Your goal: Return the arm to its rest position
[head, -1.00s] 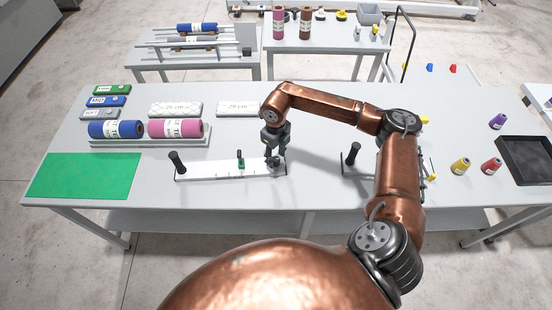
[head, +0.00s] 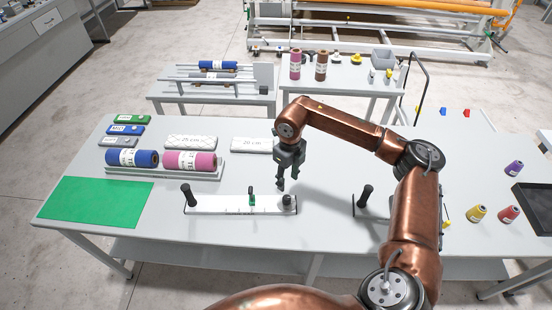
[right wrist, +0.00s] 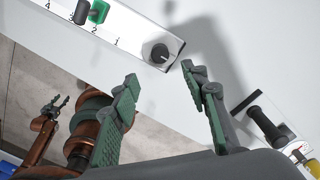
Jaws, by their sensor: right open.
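My right arm reaches over the table in the head view. Its gripper (head: 284,184) points down, just above and beside the dark round knob (head: 289,202) at the right end of a white numbered strip (head: 228,208). In the right wrist view the right gripper's green-padded fingers (right wrist: 160,73) are apart with nothing between them, and the knob (right wrist: 160,54) is beyond them, not touched. A green slider (head: 252,197) stands on the strip. My left gripper (right wrist: 56,107) shows small in the right wrist view, below the table edge; its jaw state is unclear.
A black handle (head: 188,195) is at the strip's left end, another (head: 363,196) to its right. A green mat (head: 95,203), a blue roll (head: 132,158) and a pink roll (head: 190,161) lie left. Yellow (head: 476,213) and red (head: 508,214) spools and a black tray (head: 533,205) are right.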

